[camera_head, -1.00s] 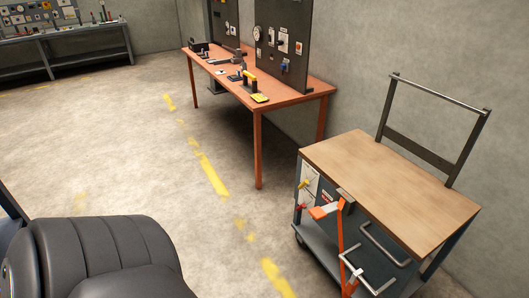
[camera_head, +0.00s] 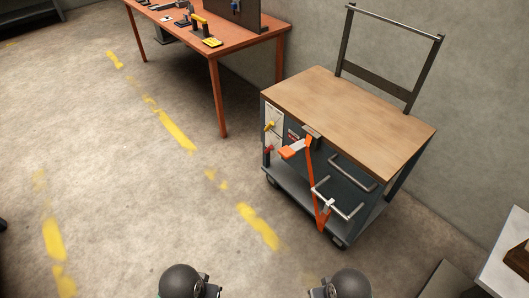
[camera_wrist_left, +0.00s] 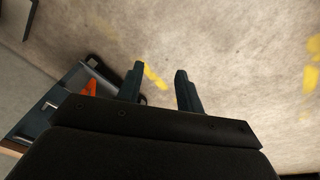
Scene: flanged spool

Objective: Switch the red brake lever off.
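A small red lever (camera_head: 268,150) sits on the white panel (camera_head: 273,136) on the left end of the cart's side. It is small, and I cannot tell its exact setting. A yellow lever (camera_head: 270,126) sits just above it on the same panel. My left gripper (camera_wrist_left: 160,74) is open and empty in the left wrist view, with floor showing between its two fingers. The cart's side shows at the left of that view, apart from the fingers. In the head view only dark parts of my arms show at the bottom edge. My right gripper is not in view.
The wood-topped cart (camera_head: 355,110) stands by the wall. A red-brown workbench (camera_head: 240,46) stands behind. A pale surface (camera_head: 503,265) is at lower right. The floor before the cart is clear.

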